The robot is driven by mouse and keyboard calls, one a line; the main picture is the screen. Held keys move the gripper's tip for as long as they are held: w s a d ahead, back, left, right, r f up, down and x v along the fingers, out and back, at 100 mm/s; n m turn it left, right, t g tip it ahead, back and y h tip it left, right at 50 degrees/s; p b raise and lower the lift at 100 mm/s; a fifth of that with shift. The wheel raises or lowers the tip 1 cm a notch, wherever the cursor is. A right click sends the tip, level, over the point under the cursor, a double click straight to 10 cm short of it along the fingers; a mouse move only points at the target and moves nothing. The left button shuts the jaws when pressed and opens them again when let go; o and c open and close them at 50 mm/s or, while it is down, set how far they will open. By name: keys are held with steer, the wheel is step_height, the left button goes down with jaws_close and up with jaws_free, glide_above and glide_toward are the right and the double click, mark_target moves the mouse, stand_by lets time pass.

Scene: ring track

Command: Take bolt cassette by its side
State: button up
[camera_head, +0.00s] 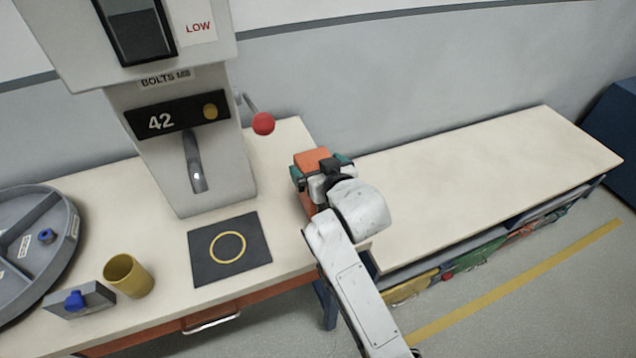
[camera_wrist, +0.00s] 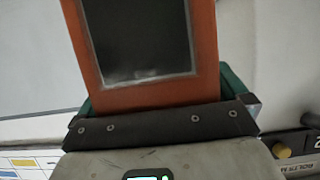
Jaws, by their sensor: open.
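The bolt cassette, as I take it, is an orange box (camera_head: 312,159) at the right end of the dispenser table, partly hidden by my gripper. In the wrist view the orange cassette (camera_wrist: 205,60) fills the middle, with a dark window in its face. My gripper (camera_head: 320,167) is open, with teal fingers on either side of the cassette. In the wrist view the teal fingers of my gripper (camera_wrist: 160,95) show at both edges of the orange box. Whether they touch it, I cannot tell.
A bolt dispenser (camera_head: 185,150) reading 42 has a red-knobbed lever (camera_head: 263,124). A dark mat (camera_head: 205,262) with a yellow ring, a yellow cup (camera_head: 128,276) and a grey round tray (camera_head: 68,225) stand left. The long bench (camera_head: 480,170) at right is bare.

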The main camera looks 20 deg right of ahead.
steer(key=c, duration=1.8)
steer(key=shift+r, duration=0.2)
